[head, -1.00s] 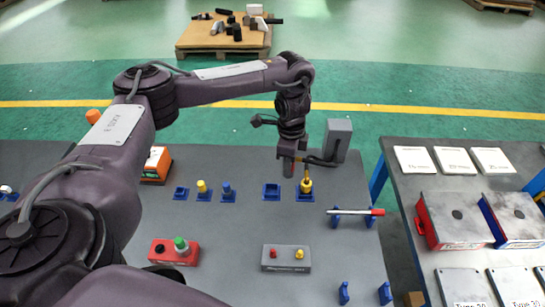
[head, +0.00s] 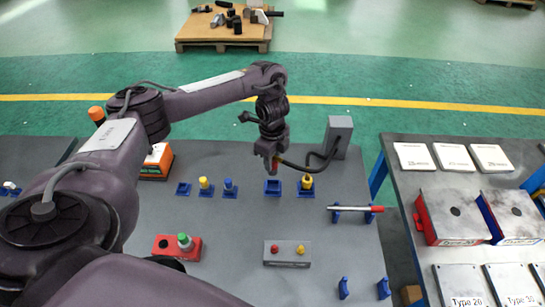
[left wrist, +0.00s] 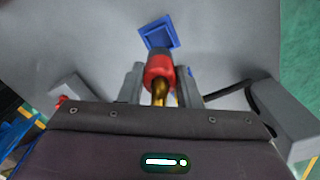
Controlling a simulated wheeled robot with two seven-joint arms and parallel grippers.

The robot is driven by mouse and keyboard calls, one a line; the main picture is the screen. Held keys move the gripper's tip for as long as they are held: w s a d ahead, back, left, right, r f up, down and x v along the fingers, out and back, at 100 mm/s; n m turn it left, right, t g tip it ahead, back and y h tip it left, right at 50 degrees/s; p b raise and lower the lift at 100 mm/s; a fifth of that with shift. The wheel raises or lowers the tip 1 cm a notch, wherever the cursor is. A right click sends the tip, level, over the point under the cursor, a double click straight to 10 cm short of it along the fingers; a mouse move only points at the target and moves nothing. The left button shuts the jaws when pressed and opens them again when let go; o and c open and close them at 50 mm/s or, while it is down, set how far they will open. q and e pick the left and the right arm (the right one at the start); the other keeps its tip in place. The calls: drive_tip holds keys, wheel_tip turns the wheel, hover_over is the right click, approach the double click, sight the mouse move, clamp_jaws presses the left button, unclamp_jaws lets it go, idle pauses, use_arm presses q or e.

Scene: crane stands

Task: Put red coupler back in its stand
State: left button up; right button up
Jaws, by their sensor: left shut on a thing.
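My left gripper (head: 272,165) is shut on the red coupler (left wrist: 158,68), a red ring with a brass-coloured stem, seen between the two grey fingers in the left wrist view. In the head view only a small part of the coupler shows below the gripper. An empty square blue stand (head: 272,189) lies just below and in front of the gripper. It also shows in the left wrist view (left wrist: 159,33), just beyond the coupler, which is apart from it. A yellow coupler (head: 307,182) stands in the blue stand to the right. My right gripper is not in view.
A grey box (head: 338,137) with a dark cable stands behind on the right.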

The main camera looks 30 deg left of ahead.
use_arm(q)
drive_tip(key=shift+f+b, duration=1.55)
drive_tip(key=shift+f, duration=1.35)
drive_tip(key=shift+f, duration=0.1)
drive_tip(key=shift+f+b, duration=0.85)
drive_tip(key=shift+f, duration=0.5)
drive_tip(key=o, duration=1.1)
